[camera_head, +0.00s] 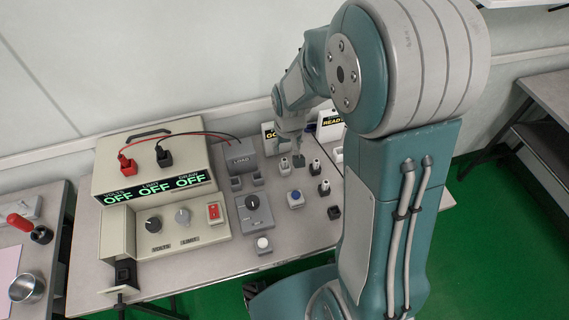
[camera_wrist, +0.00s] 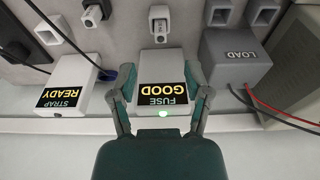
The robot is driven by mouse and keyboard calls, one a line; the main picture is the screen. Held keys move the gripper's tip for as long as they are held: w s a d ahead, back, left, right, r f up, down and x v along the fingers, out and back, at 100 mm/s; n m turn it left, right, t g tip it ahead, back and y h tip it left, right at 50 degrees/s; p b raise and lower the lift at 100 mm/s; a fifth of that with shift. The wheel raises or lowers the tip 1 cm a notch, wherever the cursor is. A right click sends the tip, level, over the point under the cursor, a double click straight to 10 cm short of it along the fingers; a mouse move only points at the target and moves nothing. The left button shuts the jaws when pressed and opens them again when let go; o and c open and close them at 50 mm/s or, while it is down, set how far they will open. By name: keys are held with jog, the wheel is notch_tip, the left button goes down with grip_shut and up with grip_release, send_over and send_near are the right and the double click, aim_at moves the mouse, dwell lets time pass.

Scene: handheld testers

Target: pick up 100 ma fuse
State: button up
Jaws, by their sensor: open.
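Several small fuse-like pieces with pale bodies and dark bases stand on the bench in the head view, among them one at the left (camera_head: 284,164), one at the right (camera_head: 315,167) and one lower (camera_head: 324,187). Their ratings are too small to read, so I cannot tell which is the 100 mA fuse. My gripper (camera_head: 293,149) hangs above the back of the bench. In the wrist view my gripper (camera_wrist: 160,92) is open, its fingers on either side of a pale box labelled FUSE GOOD (camera_wrist: 165,65).
A grey LOAD box (camera_wrist: 236,52) and a STRAP READY box (camera_wrist: 72,92) flank the fuse box.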

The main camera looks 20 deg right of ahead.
aim_at(284, 160)
jog(key=f, duration=0.4)
jog(key=shift+w+f, duration=0.1)
jog(key=shift+w, duration=0.25)
jog(key=f, duration=0.1)
jog(key=w+f, duration=0.1)
jog(key=f, duration=0.2)
jog(key=shift+w+f, duration=0.3)
jog(key=shift+f, duration=0.1)
grip_shut()
